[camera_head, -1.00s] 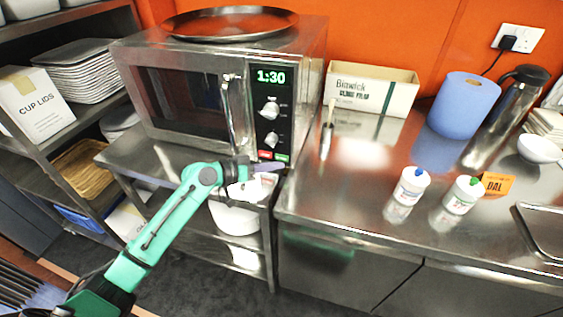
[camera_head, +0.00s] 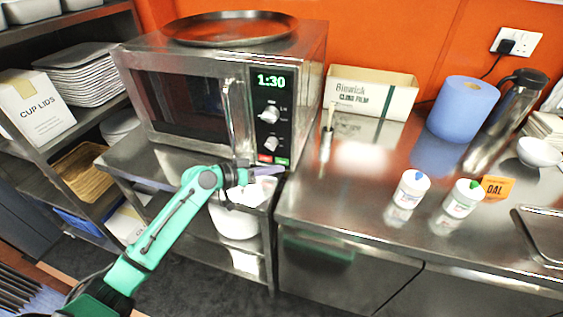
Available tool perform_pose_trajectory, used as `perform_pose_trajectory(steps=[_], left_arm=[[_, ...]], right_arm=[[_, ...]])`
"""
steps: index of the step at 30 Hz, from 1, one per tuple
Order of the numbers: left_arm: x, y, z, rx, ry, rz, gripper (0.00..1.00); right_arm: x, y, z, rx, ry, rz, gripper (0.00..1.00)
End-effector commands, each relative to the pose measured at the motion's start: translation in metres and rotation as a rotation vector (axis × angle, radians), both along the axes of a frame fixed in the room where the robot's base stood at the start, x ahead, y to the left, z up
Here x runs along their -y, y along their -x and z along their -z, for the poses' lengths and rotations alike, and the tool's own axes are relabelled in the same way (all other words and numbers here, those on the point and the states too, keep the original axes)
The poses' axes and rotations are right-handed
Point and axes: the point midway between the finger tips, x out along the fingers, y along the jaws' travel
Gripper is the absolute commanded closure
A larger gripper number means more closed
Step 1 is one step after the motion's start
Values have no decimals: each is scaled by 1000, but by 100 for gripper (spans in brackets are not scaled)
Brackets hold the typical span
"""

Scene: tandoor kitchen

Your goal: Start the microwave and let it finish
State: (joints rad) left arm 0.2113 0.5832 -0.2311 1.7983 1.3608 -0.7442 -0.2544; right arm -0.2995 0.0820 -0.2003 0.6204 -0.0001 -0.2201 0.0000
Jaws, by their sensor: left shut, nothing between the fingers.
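The steel microwave (camera_head: 185,100) stands on a metal shelf unit at the left of the counter. Its door is closed, and its green display (camera_head: 271,81) reads 1:30. Two knobs sit below the display, with a red button (camera_head: 265,158) and a green button (camera_head: 282,161) at the panel's bottom. My left gripper (camera_head: 268,171) is shut and empty, with its tips just below and in front of these buttons. I cannot tell whether the tips touch the panel. My right gripper is not in view.
A round metal tray (camera_head: 230,27) lies on top of the microwave. On the steel counter (camera_head: 335,200) are a cling film box (camera_head: 370,92), a blue roll (camera_head: 462,108), a flask and two white bottles. A cup lids box (camera_head: 35,105) is on the left shelves.

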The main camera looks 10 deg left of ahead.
Motion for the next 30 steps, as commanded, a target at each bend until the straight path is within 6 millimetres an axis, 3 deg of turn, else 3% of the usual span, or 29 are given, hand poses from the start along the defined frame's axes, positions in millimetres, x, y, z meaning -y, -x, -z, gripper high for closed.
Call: perform_pose_trajectory(steps=[30], left_arm=[[0,-4,1,2,0,1,100]], right_arm=[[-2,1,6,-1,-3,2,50]])
